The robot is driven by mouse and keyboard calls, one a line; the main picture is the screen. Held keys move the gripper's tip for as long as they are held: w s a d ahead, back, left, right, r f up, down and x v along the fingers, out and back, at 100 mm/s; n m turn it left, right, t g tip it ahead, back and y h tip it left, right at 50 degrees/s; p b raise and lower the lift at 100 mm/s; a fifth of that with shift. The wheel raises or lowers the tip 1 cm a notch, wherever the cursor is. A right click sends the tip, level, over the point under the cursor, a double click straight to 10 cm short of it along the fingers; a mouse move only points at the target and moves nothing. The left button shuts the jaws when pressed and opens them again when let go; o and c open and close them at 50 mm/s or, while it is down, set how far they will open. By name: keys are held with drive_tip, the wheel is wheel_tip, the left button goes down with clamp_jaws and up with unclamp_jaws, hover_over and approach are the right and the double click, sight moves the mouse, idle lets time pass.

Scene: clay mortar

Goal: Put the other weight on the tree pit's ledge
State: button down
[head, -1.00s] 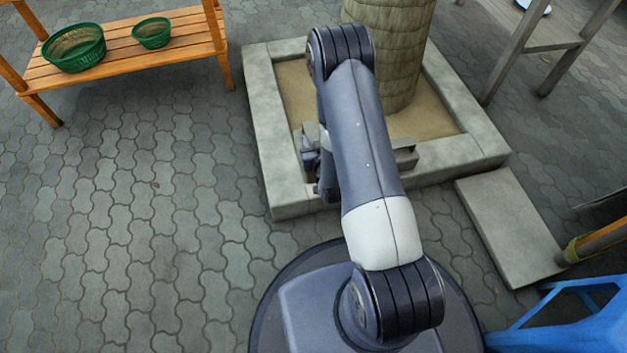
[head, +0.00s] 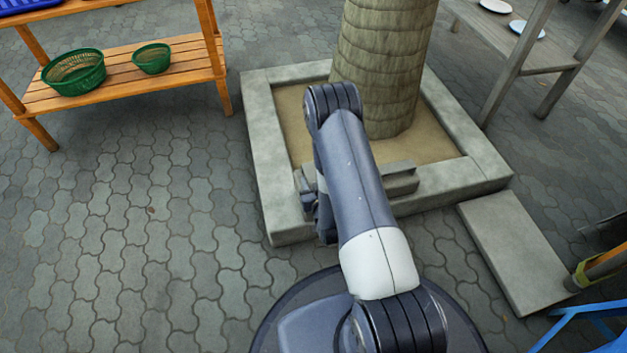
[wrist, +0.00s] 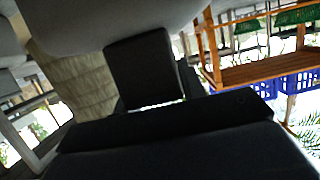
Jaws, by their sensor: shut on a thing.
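My gripper (head: 322,212) is at the near ledge of the tree pit (head: 255,150), mostly hidden behind my forearm in the head view. It is shut on a grey weight. Blocky grey bars (head: 402,184) show just right of my forearm, along the inner side of the near ledge. I cannot tell there which bar is held and which lies on its own, or whether the held one touches the ledge. In the wrist view a dark finger (wrist: 145,70) shows beside a blurred light-grey surface that I cannot identify.
The tree trunk (head: 385,70) rises close behind my gripper. A wooden shelf (head: 120,75) with two green baskets stands at left. A grey table (head: 550,58) with white plates is at upper right. A flat slab (head: 515,250) lies right of the pit. Paving at left is clear.

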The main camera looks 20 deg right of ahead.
drive_tip(key=shift+w+f+b, duration=0.15)
drive_tip(key=shift+f+b, duration=0.35)
drive_tip(key=shift+f, duration=0.85)
drive_tip(key=c, duration=0.9)
unclamp_jaws()
drive_tip(key=shift+f, duration=0.2)
